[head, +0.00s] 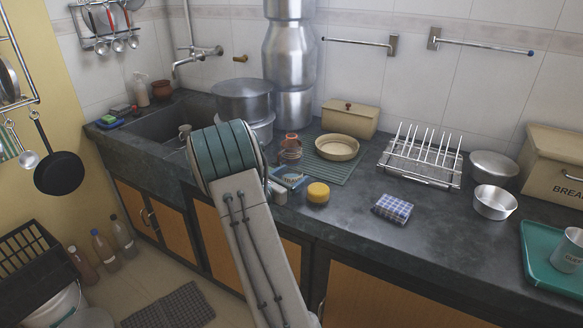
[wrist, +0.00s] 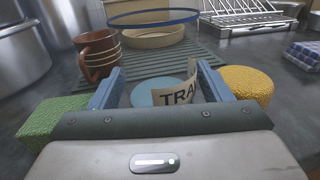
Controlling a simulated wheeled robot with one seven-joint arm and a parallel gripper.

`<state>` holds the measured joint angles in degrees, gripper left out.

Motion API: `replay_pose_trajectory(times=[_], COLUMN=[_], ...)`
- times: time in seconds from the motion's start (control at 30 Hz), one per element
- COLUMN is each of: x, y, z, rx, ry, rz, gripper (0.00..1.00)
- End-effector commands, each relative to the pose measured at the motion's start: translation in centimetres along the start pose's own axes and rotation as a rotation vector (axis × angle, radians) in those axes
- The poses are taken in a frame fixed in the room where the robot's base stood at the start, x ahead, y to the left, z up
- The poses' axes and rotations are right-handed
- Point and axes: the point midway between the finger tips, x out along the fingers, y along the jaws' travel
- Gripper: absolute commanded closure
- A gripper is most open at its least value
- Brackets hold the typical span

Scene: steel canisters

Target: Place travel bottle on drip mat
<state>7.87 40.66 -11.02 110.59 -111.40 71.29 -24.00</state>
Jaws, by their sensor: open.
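The travel bottle (wrist: 178,95) looks like a see-through cylinder with a blue rim, a light blue base and a pale label reading "TRA". It stands upright on the dark counter in the wrist view, at the near edge of the drip mat. The drip mat (head: 345,170) is green and ribbed, and it also shows in the wrist view (wrist: 220,60). My gripper (wrist: 155,90) is open, with its blue fingers on either side of the bottle's lower part. I cannot tell whether they touch it.
A brown mug (wrist: 97,55) stands close left of the bottle. A green block (wrist: 50,120) and a yellow round item (head: 318,193) flank my fingers. A cream bowl (head: 337,154) sits on the mat. A dish rack (head: 420,165) and folded checked cloth (head: 392,208) lie right.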

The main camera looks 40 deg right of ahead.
Motion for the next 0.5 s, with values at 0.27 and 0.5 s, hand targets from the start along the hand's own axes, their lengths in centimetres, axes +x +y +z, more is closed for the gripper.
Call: replay_pose_trajectory(times=[0.27,0.5], x=[-0.05,-0.05], y=[0.01,0.0], z=[-0.01,0.03], rx=[0.0,0.001], ry=[0.0,0.0], rz=[0.0,0.0], gripper=[0.65,0.69])
